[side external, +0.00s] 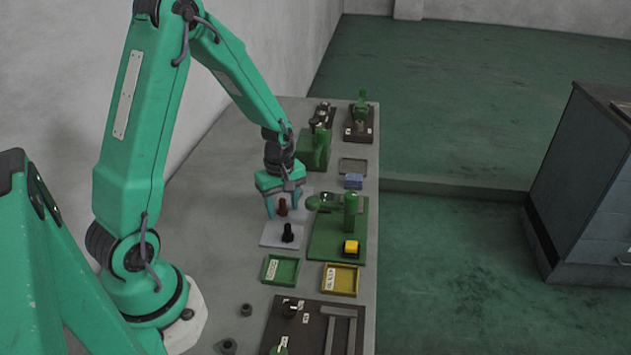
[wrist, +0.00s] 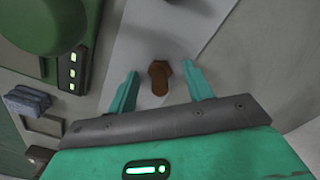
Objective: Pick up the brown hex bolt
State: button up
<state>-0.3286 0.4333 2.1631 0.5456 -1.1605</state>
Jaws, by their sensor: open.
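The brown hex bolt (side external: 282,208) stands on a pale grey plate (side external: 270,240) in the side view. In the wrist view the brown bolt (wrist: 159,80) appears between my two fingers, with a gap on each side. My gripper (side external: 284,204) is open, its teal fingers pointing down on either side of the bolt. The fingers also show in the wrist view (wrist: 160,72). A black bolt (side external: 288,233) stands nearer the camera on the same plate. Whether my fingertips reach down to the plate is hard to tell.
A green machine (side external: 351,215) with a yellow button (side external: 351,247) stands close to the right of my gripper. A green tray (side external: 281,269) and a yellow tray (side external: 341,279) lie nearer the camera. A blue block (side external: 353,181) sits behind. The bench to the left is clear.

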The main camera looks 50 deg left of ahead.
aim_at(284, 202)
jog(key=shift+c, duration=0.4)
jog(key=c, duration=1)
jog(key=shift+r, duration=0.1)
jog(key=shift+r, duration=0.75)
jog(key=r, duration=0.3)
jog(key=shift+d, duration=0.4)
jog(key=d+r, duration=0.2)
jog(key=d, duration=0.1)
jog(key=s+d+r, duration=0.1)
jog(key=d+r, duration=0.1)
jog(key=d, duration=0.2)
jog(key=s+d+r, duration=0.1)
jog(key=d+r, duration=0.1)
jog(key=d, duration=0.1)
jog(key=shift+s+d+r, duration=0.15)
jog(key=shift+s+d, duration=0.05)
jog(key=shift+d, duration=0.1)
